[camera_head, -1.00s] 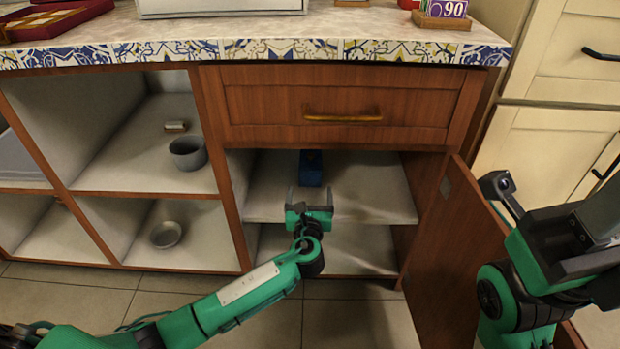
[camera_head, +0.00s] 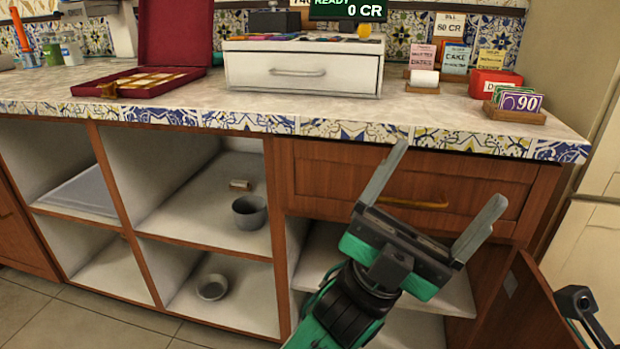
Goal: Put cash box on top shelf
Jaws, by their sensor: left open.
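My left gripper (camera_head: 445,180) is open, with nothing between its two grey fingers. It is raised in front of the wooden drawer and cabinet, with its fingers pointing up toward the counter edge. The cabinet's upper shelf (camera_head: 314,262) is partly hidden behind my left arm. No thing is clearly marked as the cash box. The blue box seen earlier on that shelf does not show now. A red box (camera_head: 492,83) with a label stands on the counter at the right.
A white drawer unit (camera_head: 300,70) and an open dark red case (camera_head: 143,85) stand on the counter. The cabinet door (camera_head: 520,310) hangs open at the right. Cubbies at the left hold a grey cup (camera_head: 250,212) and a bowl (camera_head: 212,287).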

